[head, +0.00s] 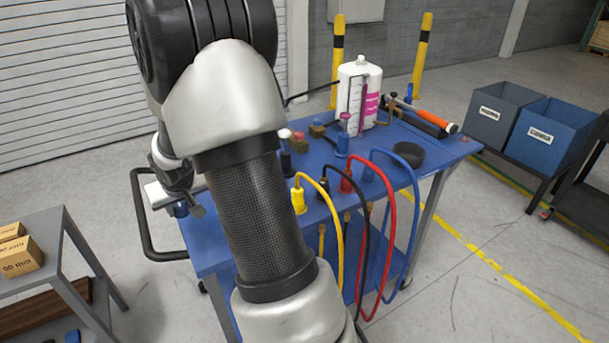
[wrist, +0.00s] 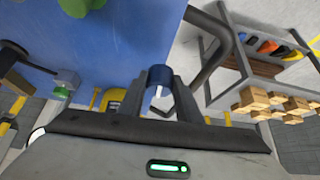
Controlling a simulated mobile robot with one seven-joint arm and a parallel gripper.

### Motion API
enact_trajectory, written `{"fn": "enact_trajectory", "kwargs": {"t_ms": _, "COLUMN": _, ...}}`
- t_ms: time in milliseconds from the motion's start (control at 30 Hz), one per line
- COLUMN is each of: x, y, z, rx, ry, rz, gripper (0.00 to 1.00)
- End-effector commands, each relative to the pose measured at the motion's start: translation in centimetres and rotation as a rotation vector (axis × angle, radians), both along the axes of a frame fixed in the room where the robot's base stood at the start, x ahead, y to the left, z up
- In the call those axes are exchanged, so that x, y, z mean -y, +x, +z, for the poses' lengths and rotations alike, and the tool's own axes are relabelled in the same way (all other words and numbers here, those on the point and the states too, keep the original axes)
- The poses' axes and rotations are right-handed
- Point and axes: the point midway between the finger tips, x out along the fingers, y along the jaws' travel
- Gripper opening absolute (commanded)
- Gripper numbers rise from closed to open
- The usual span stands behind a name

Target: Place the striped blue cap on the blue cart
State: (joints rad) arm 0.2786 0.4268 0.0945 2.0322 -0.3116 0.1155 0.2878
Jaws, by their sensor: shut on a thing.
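My gripper (wrist: 160,92) is shut on a small blue cap (wrist: 160,74) in the wrist view; a pale patch shows on it, but stripes are hard to make out. In the head view my gripper (head: 188,206) is at the left end of the blue cart (head: 207,257), with a bit of the blue cap (head: 180,210) showing below it. In the wrist view the cap overlaps the edge of the blue cart top (wrist: 130,38). I cannot tell whether the cap touches the cart. My arm hides part of the cart top.
The cart carries a white canister (head: 357,88), an orange-handled tool (head: 433,119), a black ring (head: 408,154) and several cable plugs. A black handle (head: 146,225) sticks out at its left end. A grey shelf with boxes (head: 20,256) stands at left, bins (head: 545,132) at right.

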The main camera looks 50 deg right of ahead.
Motion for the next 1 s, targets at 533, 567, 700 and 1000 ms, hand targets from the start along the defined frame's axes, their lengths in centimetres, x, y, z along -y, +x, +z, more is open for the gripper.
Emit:
{"fn": "enact_trajectory", "kwargs": {"t_ms": 533, "x": 5.9, "y": 0.3, "z": 1.7, "rx": -0.005, "ry": 0.001, "rz": -0.085, "gripper": 0.00}}
{"fn": "enact_trajectory", "kwargs": {"t_ms": 567, "x": 5.9, "y": 0.3, "z": 1.1, "rx": -0.006, "ry": 0.001, "rz": -0.083, "gripper": 0.00}}
{"fn": "enact_trajectory", "kwargs": {"t_ms": 700, "x": 5.8, "y": 0.2, "z": -1.7, "rx": -0.007, "ry": 0.002, "rz": -0.084, "gripper": 0.00}}
{"fn": "enact_trajectory", "kwargs": {"t_ms": 1000, "x": 5.8, "y": 0.3, "z": -4.5, "rx": -0.005, "ry": 0.002, "rz": -0.084, "gripper": 0.00}}
